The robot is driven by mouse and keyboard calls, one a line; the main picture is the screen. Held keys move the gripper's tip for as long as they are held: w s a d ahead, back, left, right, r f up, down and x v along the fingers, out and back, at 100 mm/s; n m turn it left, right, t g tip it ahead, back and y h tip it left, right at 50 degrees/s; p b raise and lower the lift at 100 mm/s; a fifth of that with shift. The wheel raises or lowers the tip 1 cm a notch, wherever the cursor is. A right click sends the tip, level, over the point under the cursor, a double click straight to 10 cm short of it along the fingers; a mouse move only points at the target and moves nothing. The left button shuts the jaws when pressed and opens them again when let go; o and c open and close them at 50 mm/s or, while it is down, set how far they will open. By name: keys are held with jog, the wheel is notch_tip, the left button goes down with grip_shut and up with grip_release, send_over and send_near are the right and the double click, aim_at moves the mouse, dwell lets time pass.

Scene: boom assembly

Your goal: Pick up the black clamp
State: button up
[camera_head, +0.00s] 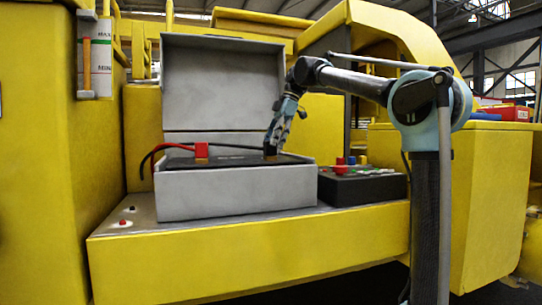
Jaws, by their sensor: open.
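A grey box (235,191) with its lid (223,84) raised stands on a yellow ledge. A dark battery top shows inside it. A red clamp (201,149) sits at the left of the battery, with a red cable running from it. A black cable (235,146) runs right across the battery to my gripper (271,145). My gripper points down at the battery's right end, fingers open, beside a small tan terminal.
A black control box (362,188) with red and green buttons stands right of the grey box. The yellow ledge (250,250) has a small red button (123,222) at its left. The raised lid stands close behind my gripper. A yellow machine body surrounds the ledge.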

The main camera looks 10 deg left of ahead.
aim_at(270, 148)
jog(key=shift+x, duration=1.8)
jog(key=shift+c, duration=0.5)
grip_shut()
jog(key=shift+a+r, duration=0.1)
